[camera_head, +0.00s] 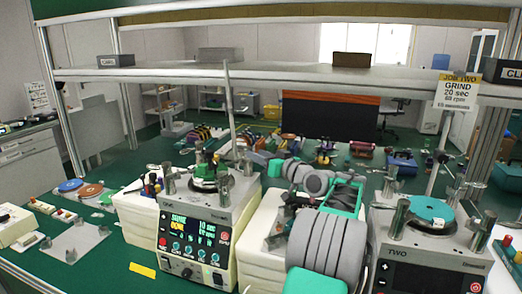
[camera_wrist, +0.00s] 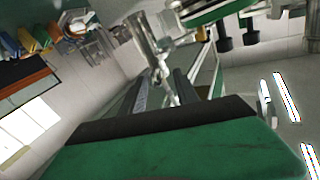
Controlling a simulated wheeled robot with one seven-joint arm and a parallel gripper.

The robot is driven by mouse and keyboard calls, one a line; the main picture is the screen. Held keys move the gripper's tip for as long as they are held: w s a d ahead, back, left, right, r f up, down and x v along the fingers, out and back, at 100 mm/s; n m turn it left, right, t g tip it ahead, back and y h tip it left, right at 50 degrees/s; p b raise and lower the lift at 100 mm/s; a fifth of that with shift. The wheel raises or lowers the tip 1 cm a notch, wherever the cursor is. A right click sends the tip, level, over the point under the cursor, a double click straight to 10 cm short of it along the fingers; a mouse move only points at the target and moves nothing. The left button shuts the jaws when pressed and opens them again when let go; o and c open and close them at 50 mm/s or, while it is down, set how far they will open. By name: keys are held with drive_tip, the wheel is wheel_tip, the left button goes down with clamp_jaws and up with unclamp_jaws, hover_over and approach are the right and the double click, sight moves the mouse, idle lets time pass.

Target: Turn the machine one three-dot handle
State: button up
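Machine one (camera_head: 195,235) is a grey box with a lit display and a row of knobs, left of centre in the head view. Metal posts and upright handles (camera_head: 223,180) stand around the plate on its top. Dot marks are too small to read, so I cannot tell which handle has three. My gripper (camera_head: 246,160) is at the machine's upper right, close to these handles. In the wrist view, my gripper's dark fingers (camera_wrist: 166,78) are apart. A silver cylindrical handle (camera_wrist: 146,42) is ahead of the fingertips; whether its lower end lies between them is unclear.
Machine two (camera_head: 425,240) stands at the right, with a teal disc on top. A shelf (camera_head: 290,75) on posts spans above the green bench. Small parts and tools crowd the bench behind. A thin upright rod (camera_head: 229,105) rises beside machine one's handles.

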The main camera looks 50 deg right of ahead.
drive_tip(key=s+a+r+b, duration=0.2)
drive_tip(key=s+a+r, duration=0.7)
drive_tip(key=s+r, duration=0.1)
drive_tip(key=shift+s+a+r, duration=0.15)
drive_tip(key=shift+a+r, duration=0.1)
drive_tip(key=shift+r, duration=0.5)
drive_tip(key=shift+c, duration=0.4)
